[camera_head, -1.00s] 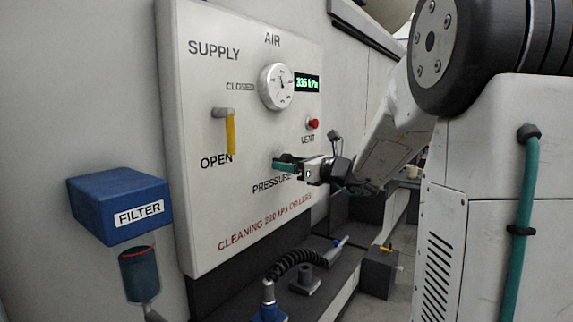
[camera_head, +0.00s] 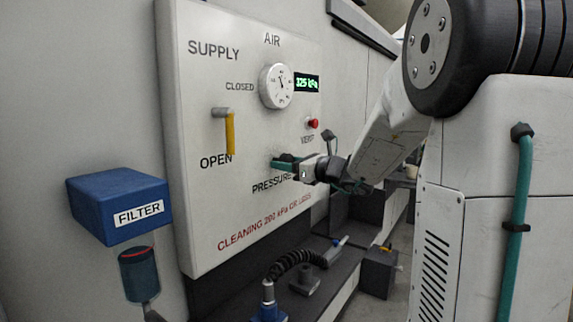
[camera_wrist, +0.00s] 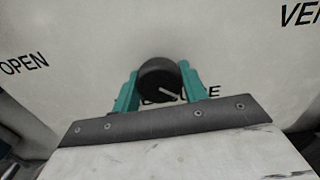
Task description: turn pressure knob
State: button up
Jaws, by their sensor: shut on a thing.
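The black round pressure knob (camera_wrist: 160,82) sits on the pale panel, and its white pointer line slants toward the lower right in the wrist view. My gripper (camera_wrist: 160,90) is shut on it, with one teal finger on each side. In the head view my gripper (camera_head: 283,164) is at the panel above the PRESSURE label, and the knob is mostly hidden behind the fingers. The round gauge (camera_head: 276,86) is above, and the green display (camera_head: 307,83) beside it reads about 325 kPa.
The yellow supply lever (camera_head: 230,133) points down toward OPEN. A red vent button (camera_head: 312,124) is above my gripper. A blue filter box (camera_head: 118,204) is at the left. A coiled black hose (camera_head: 298,258) and a small dark box (camera_head: 380,272) are below the panel.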

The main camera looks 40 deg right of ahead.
jog(key=n, duration=0.4)
jog(key=shift+n, duration=0.4)
jog(key=n, duration=0.4)
jog(key=shift+d+n, duration=0.1)
jog(key=shift+n, duration=0.2)
jog(key=n, duration=0.4)
jog(key=shift+n, duration=2.2)
jog(key=o, duration=1)
jog(key=shift+c, duration=0.2)
jog(key=shift+s+r, duration=0.1)
